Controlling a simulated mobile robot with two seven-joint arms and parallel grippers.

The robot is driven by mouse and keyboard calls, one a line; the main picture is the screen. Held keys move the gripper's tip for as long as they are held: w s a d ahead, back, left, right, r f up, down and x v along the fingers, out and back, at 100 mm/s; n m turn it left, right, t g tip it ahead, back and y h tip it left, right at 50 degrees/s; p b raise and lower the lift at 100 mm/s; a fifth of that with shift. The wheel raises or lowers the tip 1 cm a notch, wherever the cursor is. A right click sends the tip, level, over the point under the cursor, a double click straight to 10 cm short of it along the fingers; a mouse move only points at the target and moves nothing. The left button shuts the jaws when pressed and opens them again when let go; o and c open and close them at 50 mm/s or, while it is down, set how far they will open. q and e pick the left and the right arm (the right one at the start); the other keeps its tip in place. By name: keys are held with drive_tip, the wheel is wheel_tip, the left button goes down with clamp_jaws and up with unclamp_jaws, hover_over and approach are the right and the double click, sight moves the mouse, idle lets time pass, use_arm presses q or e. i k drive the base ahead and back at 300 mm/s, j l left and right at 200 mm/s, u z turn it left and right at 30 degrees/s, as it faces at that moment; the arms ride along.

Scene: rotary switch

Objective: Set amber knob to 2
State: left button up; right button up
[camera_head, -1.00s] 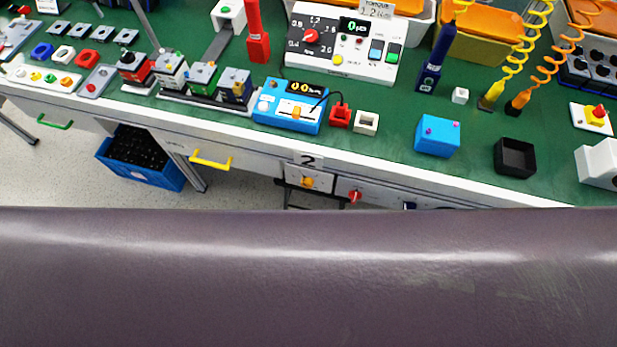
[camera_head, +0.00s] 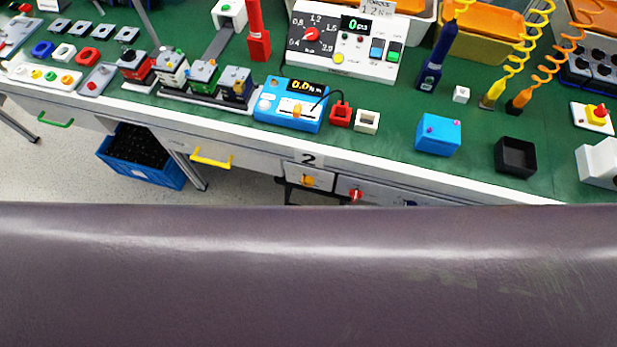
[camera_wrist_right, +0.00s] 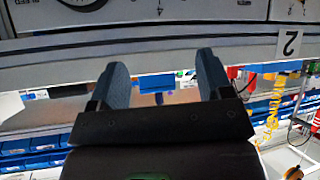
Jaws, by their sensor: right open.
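I cannot make out the amber knob clearly in that view. My left gripper is not in view.
A red knob (camera_head: 356,195) sits right of the amber one. A yellow drawer handle (camera_head: 211,158) and a blue crate (camera_head: 150,172) are to the left. The green bench top (camera_head: 380,150) carries several devices. A large purple-grey surface fills the bottom of the head view.

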sight(307, 181)
drive_tip(key=k+j, duration=1.15)
